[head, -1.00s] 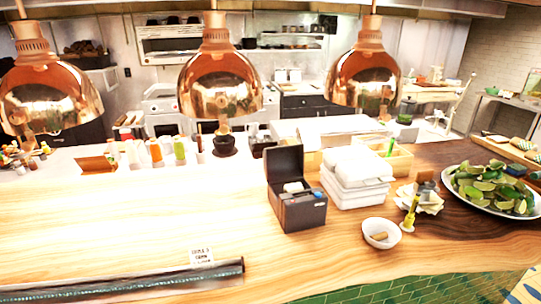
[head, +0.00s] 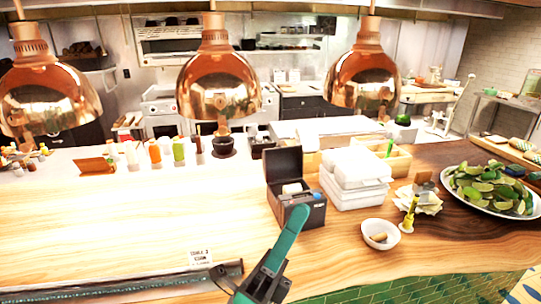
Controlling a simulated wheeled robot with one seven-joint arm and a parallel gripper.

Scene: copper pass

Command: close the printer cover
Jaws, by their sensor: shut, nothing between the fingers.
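The printer (head: 311,214) is a small dark box on the wooden counter, right of centre in the head view. Its cover (head: 284,166) stands open and upright at the back left, and a white paper roll (head: 292,188) shows inside. My gripper (head: 301,213) reaches up from the bottom edge, its green fingers shut and empty. In the picture the fingertips overlap the front of the printer; I cannot tell whether they touch it.
White stacked boxes (head: 356,186) stand close to the printer's right. A small white bowl (head: 370,232) is at the front right. A copper heat lamp (head: 218,90) hangs above. The counter (head: 130,215) to the left is mostly clear.

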